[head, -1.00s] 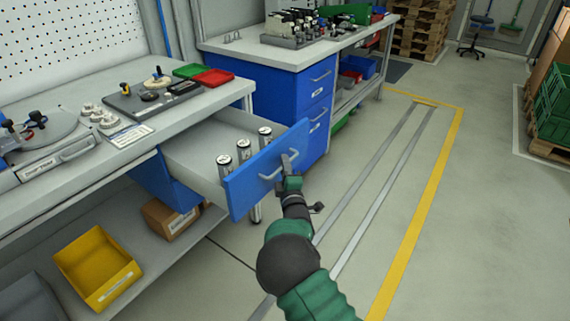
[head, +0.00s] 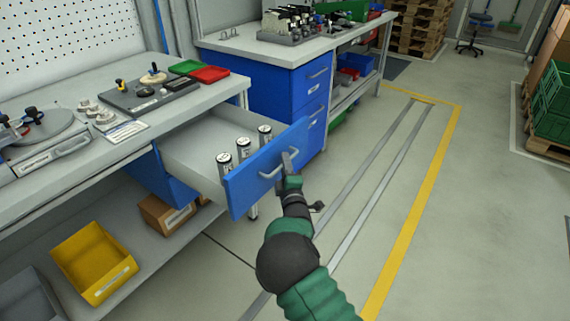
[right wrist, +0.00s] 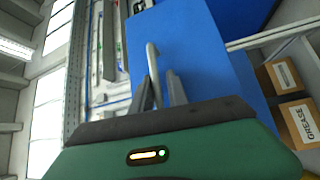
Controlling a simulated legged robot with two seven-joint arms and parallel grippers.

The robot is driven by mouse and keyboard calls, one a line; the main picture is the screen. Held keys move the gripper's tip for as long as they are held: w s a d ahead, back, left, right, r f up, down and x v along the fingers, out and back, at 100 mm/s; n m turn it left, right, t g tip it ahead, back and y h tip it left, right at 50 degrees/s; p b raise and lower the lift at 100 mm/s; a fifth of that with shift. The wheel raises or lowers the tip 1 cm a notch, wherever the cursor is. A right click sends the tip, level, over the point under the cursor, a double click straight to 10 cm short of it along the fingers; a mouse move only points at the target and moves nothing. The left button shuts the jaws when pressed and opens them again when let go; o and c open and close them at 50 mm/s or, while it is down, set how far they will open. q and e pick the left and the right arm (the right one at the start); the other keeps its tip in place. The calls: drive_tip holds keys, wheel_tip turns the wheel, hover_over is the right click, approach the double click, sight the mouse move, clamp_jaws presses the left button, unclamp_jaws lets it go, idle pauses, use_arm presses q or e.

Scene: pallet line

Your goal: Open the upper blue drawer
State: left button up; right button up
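The upper blue drawer (head: 243,190) under the near workbench is pulled well out, with several silver cylinders (head: 243,150) standing inside it. Its grey bar handle (head: 272,172) is on the blue front. My right gripper (head: 288,165) is at the right end of the handle. In the right wrist view the handle (right wrist: 153,65) runs between the two fingers of the right gripper (right wrist: 160,88), in front of the blue drawer front (right wrist: 185,45). The fingers are close around the bar. My left gripper is not in view.
Tools and red and green trays (head: 212,75) lie on the near workbench (head: 185,105). A yellow bin (head: 95,262) and a cardboard box (head: 165,215) are on the shelf below. A second bench with blue drawers (head: 290,95) stands behind.

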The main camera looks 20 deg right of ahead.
drive_tip(key=shift+s+a, duration=0.1)
drive_tip(key=shift+s, duration=0.3)
drive_tip(key=s+f+p, duration=0.1)
drive_tip(key=s+p, duration=0.1)
drive_tip(key=s, duration=0.4)
drive_tip(key=shift+s+a, duration=0.25)
drive_tip(key=shift+a, duration=0.2)
